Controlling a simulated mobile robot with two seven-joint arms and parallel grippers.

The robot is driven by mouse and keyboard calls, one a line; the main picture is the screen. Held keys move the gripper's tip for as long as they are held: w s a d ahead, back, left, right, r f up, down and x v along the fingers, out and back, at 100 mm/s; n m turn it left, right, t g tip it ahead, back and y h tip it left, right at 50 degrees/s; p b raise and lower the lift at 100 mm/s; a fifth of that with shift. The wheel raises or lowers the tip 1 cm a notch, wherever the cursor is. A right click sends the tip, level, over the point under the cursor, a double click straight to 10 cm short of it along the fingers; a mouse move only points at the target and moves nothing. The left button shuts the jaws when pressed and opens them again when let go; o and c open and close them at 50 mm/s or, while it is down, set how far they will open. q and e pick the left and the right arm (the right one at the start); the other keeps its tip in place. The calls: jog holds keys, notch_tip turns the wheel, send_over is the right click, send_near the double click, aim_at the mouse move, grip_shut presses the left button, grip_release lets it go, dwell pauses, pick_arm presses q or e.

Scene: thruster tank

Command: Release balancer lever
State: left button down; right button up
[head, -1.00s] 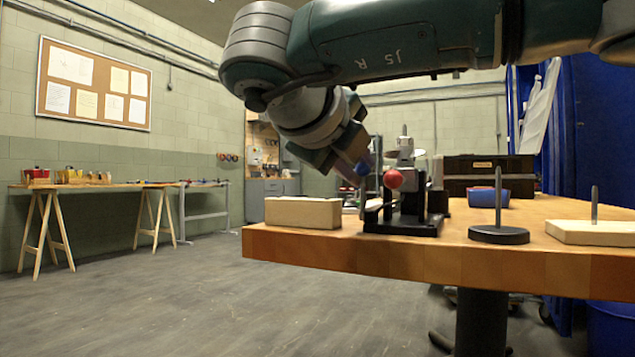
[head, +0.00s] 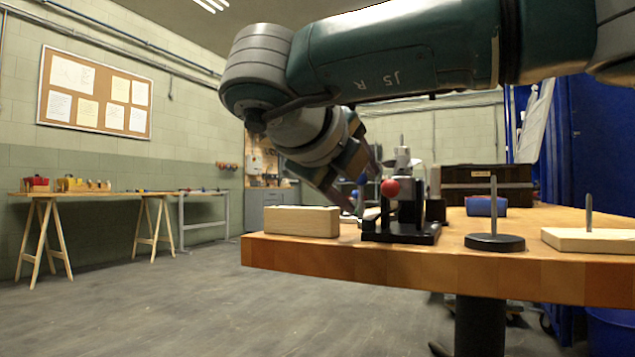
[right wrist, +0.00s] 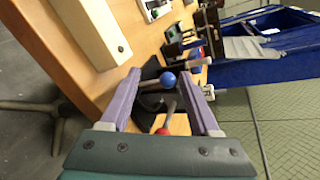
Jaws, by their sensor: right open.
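The balancer device stands on a black base (head: 402,232) near the bench's front edge. A red-knobbed lever (head: 390,187) sticks out toward me, and a blue knob (head: 361,180) shows just left of it. My right gripper (head: 364,188) is open and tilted down at the device's left side, its fingers partly hidden by the wrist. In the right wrist view, the blue knob (right wrist: 168,80) lies between the spread fingertips (right wrist: 163,76), with a gap on each side. The red knob (right wrist: 162,131) shows closer to the palm. My left gripper is not in view.
A pale block (head: 302,221) sits left of the device on the wooden bench (head: 430,265). To the right are a black disc with an upright pin (head: 494,241) and a pale plate with a pin (head: 588,238). A dark case (head: 486,182) and a blue container (head: 486,206) stand behind.

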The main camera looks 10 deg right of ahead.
jog(key=shift+r, duration=0.1)
jog(key=shift+s+a+r, duration=0.1)
jog(key=shift+s+a, duration=0.05)
jog(key=shift+s, duration=0.05)
jog(key=s+a+p, duration=0.3)
jog(key=s+a, duration=0.4)
jog(key=s, duration=0.3)
jog(key=shift+s, duration=0.25)
